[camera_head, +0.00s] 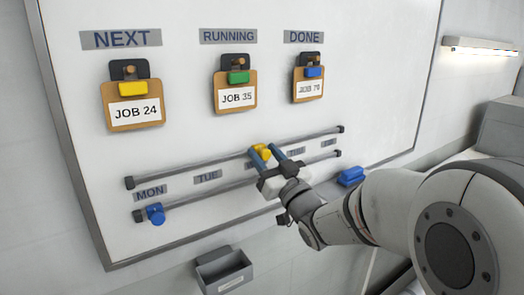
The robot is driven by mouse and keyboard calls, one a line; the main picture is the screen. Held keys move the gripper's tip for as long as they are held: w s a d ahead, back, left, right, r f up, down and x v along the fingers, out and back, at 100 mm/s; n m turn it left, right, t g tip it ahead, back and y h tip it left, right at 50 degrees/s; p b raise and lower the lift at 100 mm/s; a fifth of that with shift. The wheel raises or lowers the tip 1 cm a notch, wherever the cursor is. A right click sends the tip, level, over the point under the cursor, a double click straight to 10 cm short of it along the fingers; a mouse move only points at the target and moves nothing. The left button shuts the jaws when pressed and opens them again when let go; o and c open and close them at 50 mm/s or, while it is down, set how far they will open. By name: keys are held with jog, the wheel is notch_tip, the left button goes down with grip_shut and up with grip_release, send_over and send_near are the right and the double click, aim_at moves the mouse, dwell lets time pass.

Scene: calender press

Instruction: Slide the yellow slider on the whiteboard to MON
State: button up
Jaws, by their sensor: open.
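The yellow slider (263,150) sits on the upper rail (195,169) of the whiteboard (75,85), right of the TUE label (208,177), near a label mostly hidden by my gripper. The MON label (150,192) is near the left end of the rails. My gripper (264,151) has blue fingers and is open. Its fingertips are on either side of the yellow slider in this view; I cannot tell whether they touch it.
A blue slider (155,213) is on the lower rail (205,192), below MON. Clipboards hang above under NEXT, RUNNING and DONE. A blue eraser-like block (351,176) lies at the board's lower edge. A grey bin (224,272) is below. The upper rail left of the yellow slider is clear.

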jog(key=shift+w, duration=0.1)
jog(key=shift+c, duration=0.4)
grip_shut()
